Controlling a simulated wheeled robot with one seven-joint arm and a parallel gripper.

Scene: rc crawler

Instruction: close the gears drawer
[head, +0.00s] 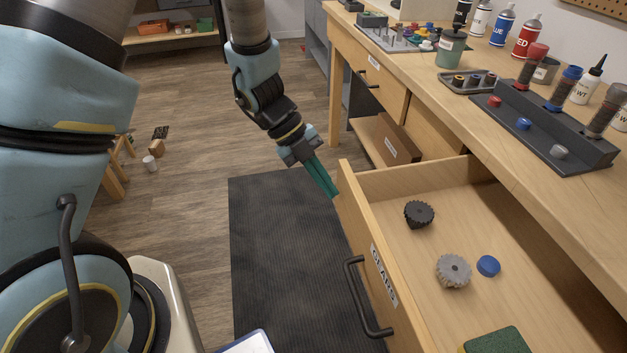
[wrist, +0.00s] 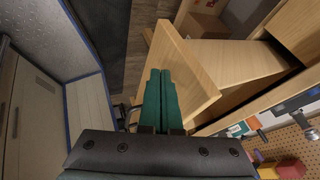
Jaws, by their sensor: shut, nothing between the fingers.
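The gears drawer (head: 384,272) is pulled well out of the workbench in the head view, its front labelled "GEARS" and fitted with a black bar handle (head: 359,297). Inside lie a black gear (head: 419,214), a grey gear (head: 454,270), a blue cap (head: 488,265) and part of a green and yellow block (head: 497,341). My gripper (head: 331,188) has green fingers pressed together, empty, at the far end of the drawer front. In the wrist view my gripper (wrist: 162,84) points along a light wooden panel (wrist: 190,72); whether it touches is unclear.
The workbench top (head: 440,102) holds bottles, a grey rack (head: 545,128) and a small tray (head: 468,80). Another drawer (head: 379,82) is farther along the bench. A dark mat (head: 285,250) covers the floor beside the drawer, and the floor left of it is mostly clear.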

